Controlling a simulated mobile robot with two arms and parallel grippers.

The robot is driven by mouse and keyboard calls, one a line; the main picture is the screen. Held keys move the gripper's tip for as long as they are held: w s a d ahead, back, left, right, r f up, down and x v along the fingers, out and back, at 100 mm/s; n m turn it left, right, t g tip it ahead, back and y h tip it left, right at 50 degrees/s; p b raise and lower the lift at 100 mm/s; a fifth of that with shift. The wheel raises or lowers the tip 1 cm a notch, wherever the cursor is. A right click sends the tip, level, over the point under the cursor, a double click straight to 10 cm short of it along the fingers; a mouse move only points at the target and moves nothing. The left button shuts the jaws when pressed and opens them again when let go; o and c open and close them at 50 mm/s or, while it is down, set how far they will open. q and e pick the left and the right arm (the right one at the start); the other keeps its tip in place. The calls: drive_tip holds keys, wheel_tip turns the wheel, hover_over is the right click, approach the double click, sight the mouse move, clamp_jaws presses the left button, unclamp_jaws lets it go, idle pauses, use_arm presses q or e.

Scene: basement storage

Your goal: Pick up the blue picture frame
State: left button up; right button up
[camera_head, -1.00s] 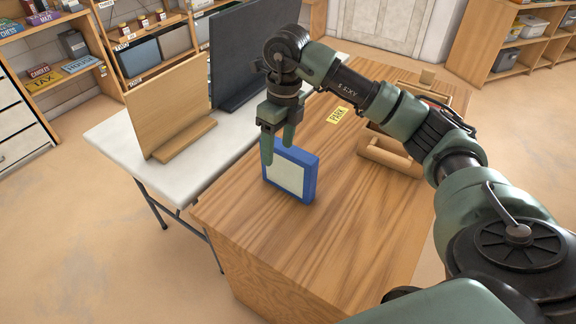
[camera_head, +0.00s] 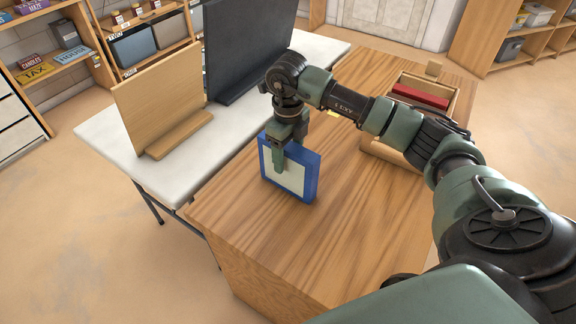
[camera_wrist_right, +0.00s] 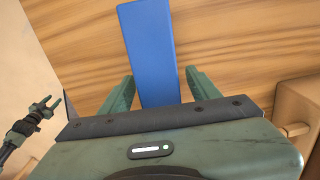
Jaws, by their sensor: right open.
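The blue picture frame (camera_head: 309,182) stands upright on the wooden table, its pale inner panel facing me. My right gripper (camera_head: 288,153) is at its top edge, pointing down and open, with one finger in front of the panel. The other finger is hidden behind the frame in the head view. In the right wrist view, the blue frame (camera_wrist_right: 148,40) shows edge-on between the two spread fingers (camera_wrist_right: 162,88), with a gap on the right side. My left gripper (camera_wrist_right: 44,106) shows small at the left of the wrist view, fingers apart, away from the frame.
The wooden table (camera_head: 340,240) is clear in front of the frame. A wooden box with a red item (camera_head: 422,95) stands at its back right. A white table (camera_head: 115,140) at left bears a wooden board (camera_head: 160,95) and a dark panel (camera_head: 250,45). Shelves stand behind.

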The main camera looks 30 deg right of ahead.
clamp_jaws()
drive_tip(key=shift+w+r, duration=0.1)
